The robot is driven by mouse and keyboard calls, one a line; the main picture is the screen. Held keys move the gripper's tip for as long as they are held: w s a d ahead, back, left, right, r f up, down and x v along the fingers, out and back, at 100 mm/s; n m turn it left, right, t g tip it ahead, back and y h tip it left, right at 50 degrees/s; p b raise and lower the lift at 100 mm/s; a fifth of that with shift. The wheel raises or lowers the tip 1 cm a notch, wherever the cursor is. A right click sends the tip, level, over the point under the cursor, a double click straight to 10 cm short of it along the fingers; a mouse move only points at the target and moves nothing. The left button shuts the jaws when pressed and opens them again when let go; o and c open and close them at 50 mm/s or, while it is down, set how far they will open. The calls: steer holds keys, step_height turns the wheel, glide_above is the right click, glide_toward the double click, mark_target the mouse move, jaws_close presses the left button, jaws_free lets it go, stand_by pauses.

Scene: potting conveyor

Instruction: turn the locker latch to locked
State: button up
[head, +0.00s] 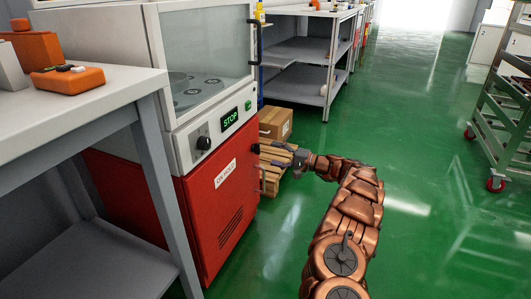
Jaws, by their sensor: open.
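The red locker (218,205) stands on the left under a white machine, with a white label and vent slots on its front. A small dark part, possibly the latch (256,148), sits at the upper right edge of its door. A handle (261,180) is below it. The latch is too small to tell which way it is turned. My gripper (274,155) is open and empty, just right of the dark part, with its fingers pointing left toward the locker. I cannot tell whether it touches the latch.
The white machine (176,140) has a glass hood, a black knob and a green STOP display (230,120). A cardboard box (275,123) on a wooden pallet is behind my gripper. A grey workbench (100,90) is at near left. Green floor is clear to the right, before a trolley (505,120).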

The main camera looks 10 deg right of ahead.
steer(key=v, duration=0.6)
steer(key=shift+s, duration=0.1)
steer(key=s+a+r+n+g+y+p, duration=0.1)
steer(key=s+a+r+g+p, duration=0.2)
steer(key=a+r+p, duration=0.45)
steer(key=s+a+r+n+g+y+p, duration=0.1)
steer(key=s+a+r+n+g+p, duration=0.2)
steer(key=a+r, duration=0.75)
steer(key=s+a+r+n+g+h+p, duration=0.25)
steer(key=s+a+r+p, duration=0.25)
steer(key=s+r+p, duration=0.6)
steer(key=s+a+r+n+g+h+p, duration=0.1)
steer(key=s+a+r+g+h+p, duration=0.45)
steer(key=s+r, duration=0.8)
steer(key=s+d+r+h+p, duration=0.3)
steer(key=s+d+p, duration=0.3)
steer(key=s, duration=0.3)
steer(key=s+d+r+t+h+p, duration=0.1)
steer(key=s+d+r+h+p, duration=0.1)
steer(key=s+d+r+p, duration=0.3)
steer(key=s+d+r+h+p, duration=0.3)
steer(key=s+d+p, duration=0.4)
steer(key=s+p, duration=0.5)
steer(key=shift+s+d+r+t+h, duration=0.3)
steer(key=shift+s+r, duration=0.45)
steer(key=shift+s, duration=0.55)
